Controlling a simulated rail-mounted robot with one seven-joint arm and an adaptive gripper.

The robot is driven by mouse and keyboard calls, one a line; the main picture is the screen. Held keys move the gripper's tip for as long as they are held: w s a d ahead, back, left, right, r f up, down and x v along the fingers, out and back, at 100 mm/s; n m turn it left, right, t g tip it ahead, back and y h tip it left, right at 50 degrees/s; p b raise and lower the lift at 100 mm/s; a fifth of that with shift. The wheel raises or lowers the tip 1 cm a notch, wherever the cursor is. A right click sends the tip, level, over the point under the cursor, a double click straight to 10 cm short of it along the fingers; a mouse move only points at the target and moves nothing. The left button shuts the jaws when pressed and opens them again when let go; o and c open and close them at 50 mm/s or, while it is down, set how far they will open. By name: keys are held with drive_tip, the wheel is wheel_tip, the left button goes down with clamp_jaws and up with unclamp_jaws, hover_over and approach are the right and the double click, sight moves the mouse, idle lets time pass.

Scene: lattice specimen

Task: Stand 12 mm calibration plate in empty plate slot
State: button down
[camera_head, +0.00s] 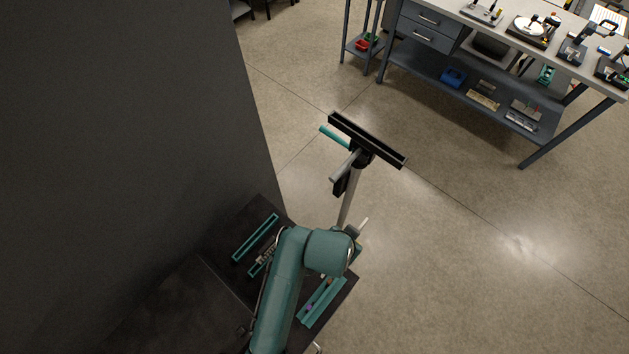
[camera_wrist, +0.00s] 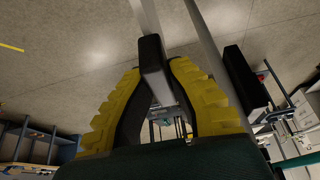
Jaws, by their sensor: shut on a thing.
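In the wrist view, my gripper (camera_wrist: 157,72) has its two yellow ribbed fingers closed around a black block (camera_wrist: 152,52). A pale narrow strip rises from the block out of the top of the picture. I take this held piece for the calibration plate, but its faces and size do not show. In the head view, a pale sliver (camera_head: 363,225) shows beside my wrist, and the fingers are hidden. A long teal frame (camera_head: 255,238) on the dark bench looks empty. Which opening is the empty plate slot, I cannot tell.
The dark bench top (camera_head: 232,263) also bears a teal tray (camera_head: 322,302) with small coloured items, partly behind my arm. A grey pole (camera_head: 347,203) with a black crossbar (camera_head: 385,152) stands close by. A dark wall (camera_head: 120,130) fills the left. A workbench (camera_head: 480,60) stands far off.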

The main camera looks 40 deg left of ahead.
drive_tip(key=s+a+r+m+b, duration=0.1)
drive_tip(key=s+a+b, duration=0.1)
drive_tip(key=a, duration=0.7)
drive_tip(key=s+a+r+b, duration=0.2)
drive_tip(key=a, duration=0.7)
drive_tip(key=s+a+f+n+b, duration=0.1)
drive_tip(key=s+a+f+b, duration=0.4)
drive_tip(key=s+a, duration=0.4)
drive_tip(key=f+b, duration=0.3)
drive_tip(key=a+f+b, duration=0.1)
drive_tip(key=f+b, duration=0.1)
drive_tip(key=shift+w+f, duration=0.1)
drive_tip(key=shift+w, duration=0.2)
drive_tip(key=shift+p, duration=0.3)
